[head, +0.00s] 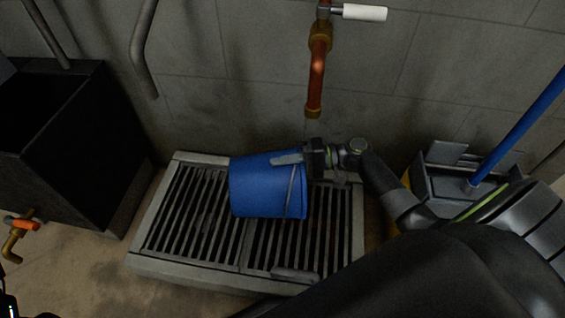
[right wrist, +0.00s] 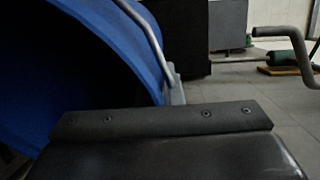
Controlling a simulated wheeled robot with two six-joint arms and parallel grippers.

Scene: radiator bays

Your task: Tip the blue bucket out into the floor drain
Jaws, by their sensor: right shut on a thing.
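The blue bucket (head: 262,190) is tipped well over, nearly on its side, above the grated floor drain (head: 180,215). Its rim and thin grey handle are toward the right of the head view. My right gripper (head: 303,158) is shut on the bucket at the upper part of its rim end. In the right wrist view the blue bucket (right wrist: 115,45) fills the left side, with its dark inside and handle showing, close to the gripper's dark finger (right wrist: 160,120). No water is visible, and the inside is too dark to tell what it holds.
A copper spout (head: 316,80) with a white lever hangs on the wall above the drain. A dark sink (head: 75,140) stands at left, with a brass tap (head: 18,232) in front. A mop bucket (head: 445,180) with a blue handle stands at right behind my arm.

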